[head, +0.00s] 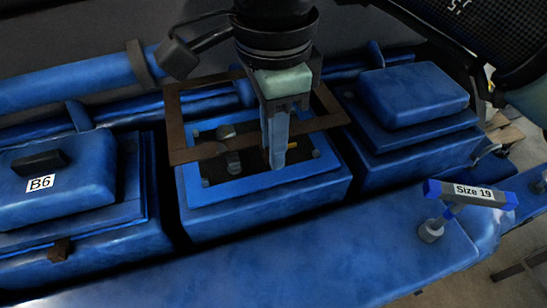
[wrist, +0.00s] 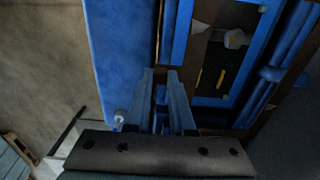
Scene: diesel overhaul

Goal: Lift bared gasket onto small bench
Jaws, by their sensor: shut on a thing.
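The bared gasket (head: 187,155) is a thin brown rectangular frame in the head view. It lies over, or hangs just above, the open middle housing (head: 235,187); I cannot tell whether it touches. My gripper (head: 278,160) points down in the head view and is shut on the gasket's near bar. My gripper's fingers also show in the wrist view (wrist: 162,75), where their grip on the bar is unclear. The open housing with its blue rim shows at the upper right of the wrist view (wrist: 240,90). I cannot make out the small bench for certain.
A closed blue cover marked B6 (head: 55,190) stands left, and another blue cover (head: 412,95) stands right. Blue pipes (head: 75,82) run behind. The ledge is mostly clear.

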